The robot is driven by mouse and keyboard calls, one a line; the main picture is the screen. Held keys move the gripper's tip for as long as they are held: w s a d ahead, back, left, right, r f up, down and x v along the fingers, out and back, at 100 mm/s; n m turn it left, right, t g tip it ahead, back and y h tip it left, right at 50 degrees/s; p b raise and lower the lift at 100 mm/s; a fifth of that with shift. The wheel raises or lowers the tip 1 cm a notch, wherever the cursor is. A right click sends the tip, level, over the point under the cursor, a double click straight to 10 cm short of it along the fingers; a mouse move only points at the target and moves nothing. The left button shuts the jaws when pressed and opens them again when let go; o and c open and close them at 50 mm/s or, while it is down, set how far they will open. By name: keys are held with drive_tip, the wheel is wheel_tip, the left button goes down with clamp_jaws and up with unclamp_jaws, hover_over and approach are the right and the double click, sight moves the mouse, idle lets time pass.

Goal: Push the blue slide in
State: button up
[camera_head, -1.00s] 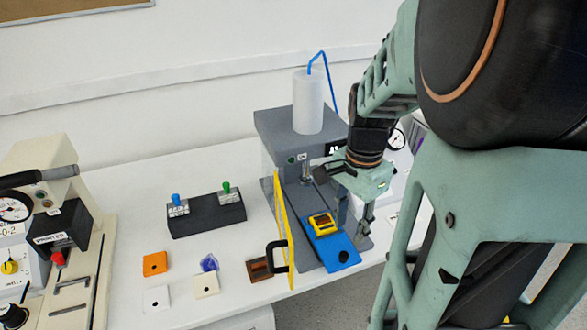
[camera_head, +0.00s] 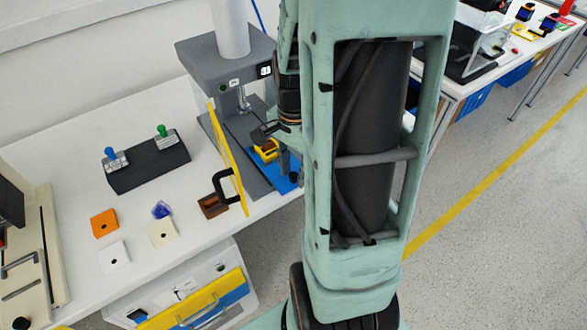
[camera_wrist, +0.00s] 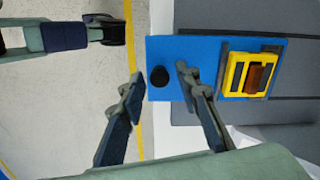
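The blue slide (camera_wrist: 200,52) sticks out of the grey machine (camera_wrist: 295,110) in the wrist view, with a round black knob (camera_wrist: 160,76) near its outer end. A yellow holder (camera_wrist: 247,75) with a brown piece in it sits on the slide's inner part. My gripper (camera_wrist: 160,80) is open, with one finger on each side of the knob in the picture; contact cannot be told.
A yellow-edged door with a black handle (camera_head: 222,187) stands open left of the slide. A dark switch box (camera_head: 147,163) and several small coloured blocks (camera_head: 104,223) lie further left on the white table.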

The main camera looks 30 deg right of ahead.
sight(275, 153)
clamp_jaws()
drive_tip(key=shift+w, duration=0.15)
drive_tip(key=w, duration=0.8)
drive_tip(key=shift+w+a+p, duration=0.1)
drive_tip(key=shift+w+p, duration=0.15)
drive_tip(key=shift+p, duration=0.15)
drive_tip(key=shift+o, duration=1.3)
unclamp_jaws()
drive_tip(key=shift+s, duration=0.1)
drive_tip(key=shift+r, duration=0.1)
